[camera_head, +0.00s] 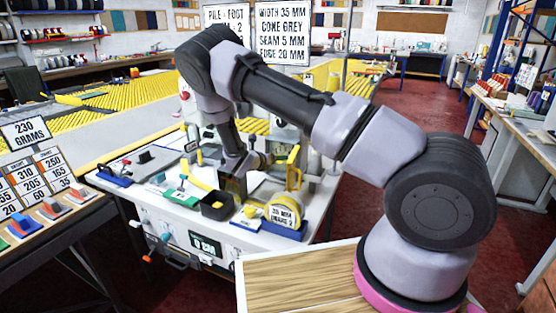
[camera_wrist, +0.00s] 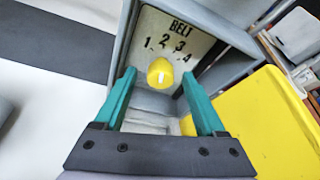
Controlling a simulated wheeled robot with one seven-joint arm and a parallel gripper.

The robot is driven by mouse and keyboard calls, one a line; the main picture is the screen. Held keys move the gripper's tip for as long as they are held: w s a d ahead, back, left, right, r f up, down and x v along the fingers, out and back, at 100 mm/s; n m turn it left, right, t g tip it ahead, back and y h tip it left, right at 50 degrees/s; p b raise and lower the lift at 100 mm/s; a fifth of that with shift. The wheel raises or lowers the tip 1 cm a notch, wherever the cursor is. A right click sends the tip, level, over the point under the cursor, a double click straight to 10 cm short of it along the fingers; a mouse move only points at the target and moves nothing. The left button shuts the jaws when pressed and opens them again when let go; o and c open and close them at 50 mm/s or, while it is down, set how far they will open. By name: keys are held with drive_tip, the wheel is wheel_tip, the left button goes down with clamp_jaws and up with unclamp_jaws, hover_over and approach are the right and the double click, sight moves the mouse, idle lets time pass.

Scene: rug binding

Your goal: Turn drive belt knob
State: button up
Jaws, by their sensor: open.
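The drive belt knob (camera_wrist: 160,72) is a small yellow knob with a white mark on its face. It sits on a pale plate (camera_wrist: 205,42) lettered BELT with the numbers 1 to 4 in an arc above the knob. I cannot tell which number the mark points at. My gripper (camera_wrist: 158,77) has teal fingers, open and empty, one on each side of the knob in the wrist view. I see no contact with the knob. In the head view my gripper is down over the white worktable, and the knob cannot be made out there.
A yellow panel (camera_wrist: 262,125) lies right of my gripper in the wrist view. In the head view, the white table (camera_head: 135,190) carries a black open bin (camera_head: 217,206), a yellow tape roll (camera_head: 284,212) and a yellow upright bracket (camera_head: 293,170) close to my arm.

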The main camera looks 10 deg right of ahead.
drive_tip(key=shift+x, duration=0.75)
clamp_jaws()
drive_tip(key=shift+s+d+m+t+y, duration=0.1)
drive_tip(key=shift+m+t+y, duration=0.4)
drive_tip(key=shift+m, duration=0.5)
drive_tip(key=shift+d+m+t+y, duration=0.1)
drive_tip(key=shift+m+t+y, duration=0.3)
drive_tip(key=shift+m+y, duration=0.7)
drive_tip(key=shift+m, duration=0.3)
